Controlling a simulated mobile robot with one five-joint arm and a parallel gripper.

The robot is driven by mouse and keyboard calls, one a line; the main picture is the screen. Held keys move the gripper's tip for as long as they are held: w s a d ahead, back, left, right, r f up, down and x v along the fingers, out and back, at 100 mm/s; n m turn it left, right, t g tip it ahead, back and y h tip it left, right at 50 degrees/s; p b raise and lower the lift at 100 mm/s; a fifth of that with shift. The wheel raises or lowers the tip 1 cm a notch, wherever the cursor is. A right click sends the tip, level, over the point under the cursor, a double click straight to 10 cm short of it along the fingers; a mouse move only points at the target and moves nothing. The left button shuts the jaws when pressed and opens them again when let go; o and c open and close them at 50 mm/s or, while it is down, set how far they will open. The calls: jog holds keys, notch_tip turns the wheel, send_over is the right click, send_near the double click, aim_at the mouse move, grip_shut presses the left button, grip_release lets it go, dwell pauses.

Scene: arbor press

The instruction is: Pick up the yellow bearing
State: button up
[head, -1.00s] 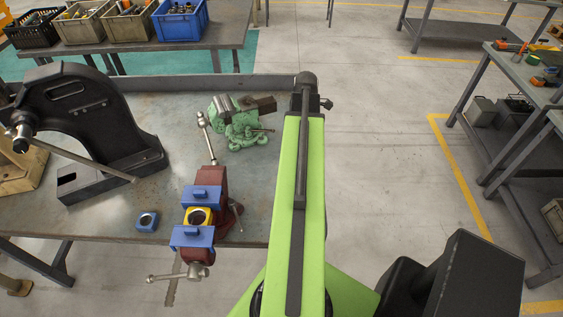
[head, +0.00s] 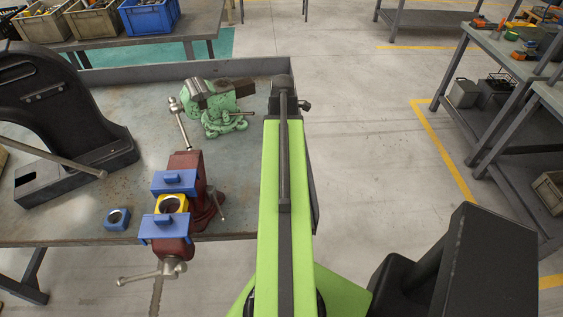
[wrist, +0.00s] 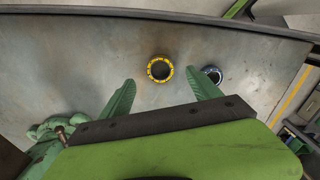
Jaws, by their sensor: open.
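The yellow bearing (wrist: 151,71) is a ring lying on the grey metal table in the wrist view. My gripper (wrist: 161,80) is open, its two green fingers apart and pointing toward the bearing. The bearing shows just beyond the fingertips, between their lines, and nothing is between the fingers. I cannot tell how high the fingers are above the table. In the head view I do not see this bearing or my gripper; my green arm covers part of the table.
A dark bluish ring (wrist: 212,75) lies right of the bearing, near the right finger. A green vise (head: 222,103) stands on the table (head: 95,95). A red vise (head: 186,165) holds a yellow block (head: 161,204) between blue jaw pads. A blue block (head: 117,219) lies left of it. A black press (head: 65,130) stands left.

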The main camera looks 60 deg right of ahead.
notch_tip(320, 180, down, 5)
jog(key=b, duration=0.5)
jog(key=shift+f, duration=0.2)
jog(key=shift+r, duration=0.15)
grip_shut()
